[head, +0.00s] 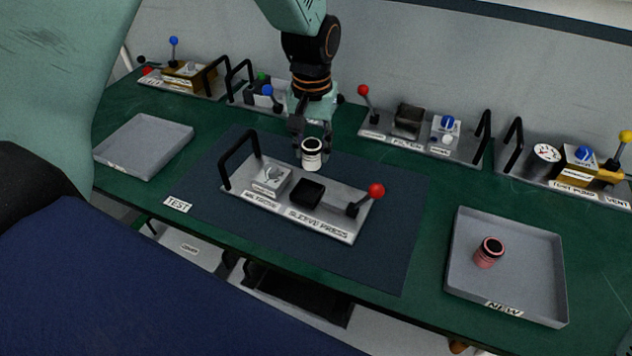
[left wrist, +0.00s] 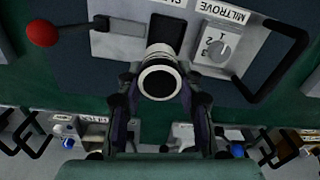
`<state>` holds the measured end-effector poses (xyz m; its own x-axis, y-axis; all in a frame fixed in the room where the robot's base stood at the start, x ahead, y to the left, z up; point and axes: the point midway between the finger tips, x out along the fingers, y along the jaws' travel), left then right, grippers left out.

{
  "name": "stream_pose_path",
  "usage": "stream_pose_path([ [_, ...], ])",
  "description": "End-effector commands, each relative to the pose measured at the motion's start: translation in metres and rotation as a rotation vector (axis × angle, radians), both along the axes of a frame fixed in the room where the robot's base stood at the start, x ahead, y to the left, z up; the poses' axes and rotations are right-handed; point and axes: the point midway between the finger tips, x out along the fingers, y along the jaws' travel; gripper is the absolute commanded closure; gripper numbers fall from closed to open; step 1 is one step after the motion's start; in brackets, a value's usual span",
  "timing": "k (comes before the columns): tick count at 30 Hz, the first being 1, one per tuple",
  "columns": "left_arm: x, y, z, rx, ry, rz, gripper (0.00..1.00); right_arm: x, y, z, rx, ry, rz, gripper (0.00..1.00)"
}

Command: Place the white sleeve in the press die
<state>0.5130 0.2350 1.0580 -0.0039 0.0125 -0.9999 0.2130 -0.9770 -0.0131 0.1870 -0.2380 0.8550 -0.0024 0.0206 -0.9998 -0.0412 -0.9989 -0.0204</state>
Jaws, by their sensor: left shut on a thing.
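The white sleeve (head: 312,158) is a short white cylinder with a black band and a dark open top. My left gripper (head: 312,143) is shut on it and holds it upright above the back edge of the sleeve press (head: 323,223). The press die (head: 307,192) is a black square block on the press plate, in front of and slightly below the sleeve in the head view. In the left wrist view the sleeve (left wrist: 160,75) sits between the fingers and partly covers the dark die (left wrist: 168,30). My right gripper is not in view.
The press has a red-knobbed lever (head: 376,190), a dial block (head: 271,178) and a black handle (head: 237,160). A grey tray (head: 462,290) with a pink sleeve (head: 488,252) stands at right, an empty tray (head: 145,122) at left. Several other fixtures line the back.

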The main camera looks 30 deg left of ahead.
Motion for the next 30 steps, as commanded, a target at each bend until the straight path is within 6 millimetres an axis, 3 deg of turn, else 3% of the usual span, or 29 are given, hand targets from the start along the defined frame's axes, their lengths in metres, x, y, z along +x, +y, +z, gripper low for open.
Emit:
stream_pose_path([
  [6,-0.005,-0.001,-0.041,0.001,0.005,0.001,0.97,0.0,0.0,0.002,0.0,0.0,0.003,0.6],
  [18,-0.003,-0.001,-0.086,0.001,0.003,-0.001,1.0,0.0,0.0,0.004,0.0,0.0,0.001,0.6],
  [30,-0.002,-0.001,-0.095,0.001,0.005,-0.001,1.0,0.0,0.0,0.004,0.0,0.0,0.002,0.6],
])
